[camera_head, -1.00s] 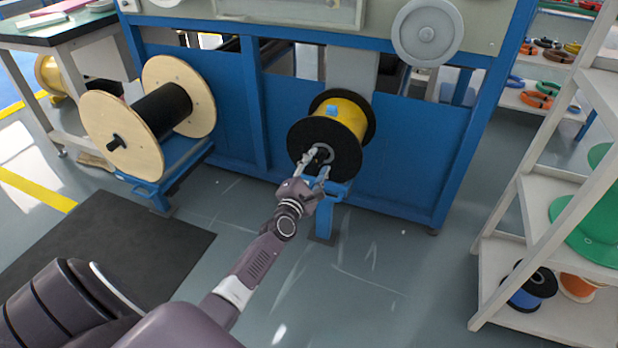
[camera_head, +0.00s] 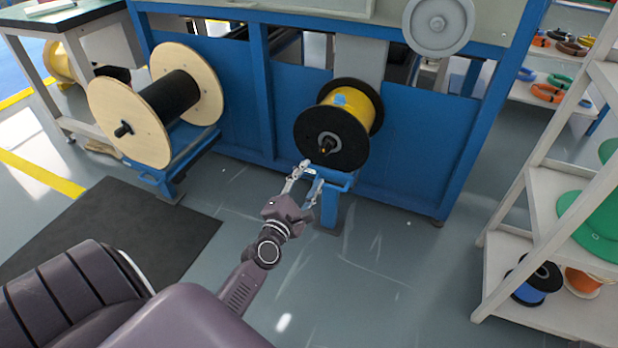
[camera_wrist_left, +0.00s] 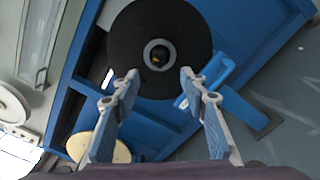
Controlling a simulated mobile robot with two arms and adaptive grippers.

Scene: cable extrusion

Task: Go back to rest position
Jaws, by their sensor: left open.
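My left gripper (camera_head: 306,181) is open and empty in front of the blue machine, below and a little left of the black spool with yellow cable (camera_head: 331,138). The spool sits on a blue holder (camera_head: 330,178) at the machine's front. In the left wrist view, the open fingers (camera_wrist_left: 158,84) show with the spool's black flange (camera_wrist_left: 190,27) and its grey hub ahead of them. The fingers look apart from the spool. My right gripper is not in view.
A wooden-flanged spool with black cable (camera_head: 127,121) stands on a blue stand at left. The blue machine (camera_head: 430,160) fills the back. A white shelf (camera_head: 545,205) with several spools stands at right. A dark mat (camera_head: 110,230) lies on the floor at left; floor beside my arm is clear.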

